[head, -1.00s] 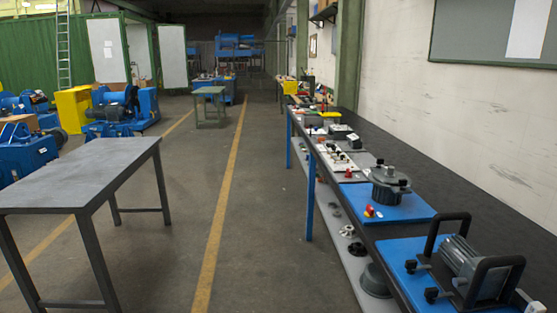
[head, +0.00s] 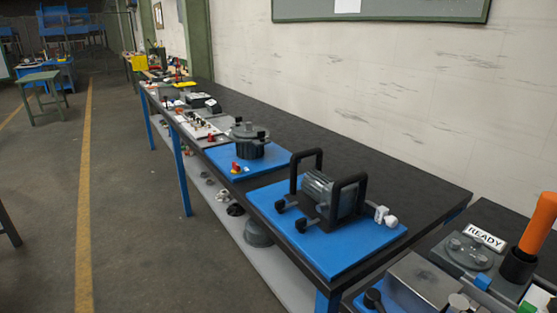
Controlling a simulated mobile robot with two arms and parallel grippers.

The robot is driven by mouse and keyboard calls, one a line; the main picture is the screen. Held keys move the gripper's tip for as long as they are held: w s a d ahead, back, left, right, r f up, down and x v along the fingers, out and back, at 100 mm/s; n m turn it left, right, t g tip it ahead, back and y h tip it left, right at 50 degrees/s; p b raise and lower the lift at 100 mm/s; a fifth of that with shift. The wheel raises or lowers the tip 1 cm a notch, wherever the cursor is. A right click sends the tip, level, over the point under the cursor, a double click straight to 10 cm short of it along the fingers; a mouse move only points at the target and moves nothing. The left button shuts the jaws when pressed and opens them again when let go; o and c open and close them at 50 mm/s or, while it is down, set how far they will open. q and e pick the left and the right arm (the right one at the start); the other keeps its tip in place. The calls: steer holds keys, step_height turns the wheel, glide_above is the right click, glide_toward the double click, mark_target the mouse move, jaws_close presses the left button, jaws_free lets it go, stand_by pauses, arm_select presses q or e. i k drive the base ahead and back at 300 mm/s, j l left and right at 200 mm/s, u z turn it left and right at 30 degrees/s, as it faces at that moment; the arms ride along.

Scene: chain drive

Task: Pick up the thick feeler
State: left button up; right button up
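I cannot make out a thick feeler in the head view. Neither of my grippers shows. The long black workbench (head: 390,174) runs along the wall from the far left to the right. On it stands a motor-like machine (head: 330,192) with two black handles on a blue mat (head: 350,246). At the lower right, a separate station (head: 440,248) carries a "READY" sign (head: 485,237), a round metal part (head: 468,251) and an orange handle (head: 537,222) upright in a dark holder. This station is cut off by the frame edge.
A dark lidded pot (head: 250,141) and a red knob (head: 236,168) sit on another blue mat (head: 226,156). Small items crowd the bench's far end. A lower shelf (head: 258,268) holds dark parts.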

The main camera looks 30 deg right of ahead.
mark_target(379, 214)
steer(key=z, duration=1.6)
steer(key=i+j+u, duration=0.2)
steer(key=j, duration=0.25)
steer(key=i+j+u, duration=0.15)
steer(key=i+j, duration=0.15)
steer(key=j, duration=0.1)
